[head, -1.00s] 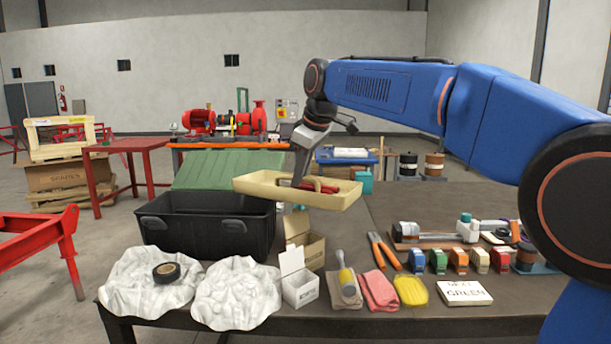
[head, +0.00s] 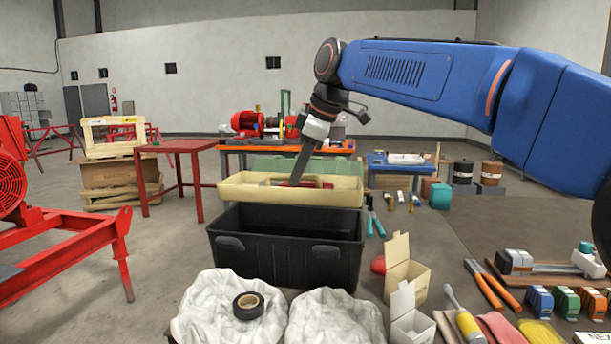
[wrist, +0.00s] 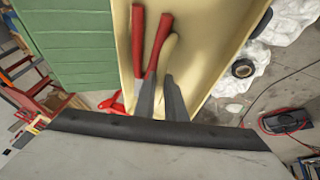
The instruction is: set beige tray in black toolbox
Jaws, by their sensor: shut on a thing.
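The beige tray (head: 237,191) is held level in the air just above the open black toolbox (head: 288,258) in the head view. My gripper (head: 298,178) reaches down into the tray and is shut on its handle. In the wrist view my gripper (wrist: 160,98) shows against the tray's beige handle (wrist: 168,52), and the tray (wrist: 210,65) fills the middle. Red-handled tools (wrist: 150,40) lie inside the tray. The toolbox's green lid (head: 320,166) stands open behind the tray; it also shows in the wrist view (wrist: 70,45). The toolbox's inside is mostly hidden by its front wall and the tray.
Crumpled white cloths (head: 335,318), one with a roll of black tape (head: 248,305) on it, lie in front of the toolbox. Open small boxes (head: 408,270) stand to its right. Pliers and other tools lie farther right on the bench.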

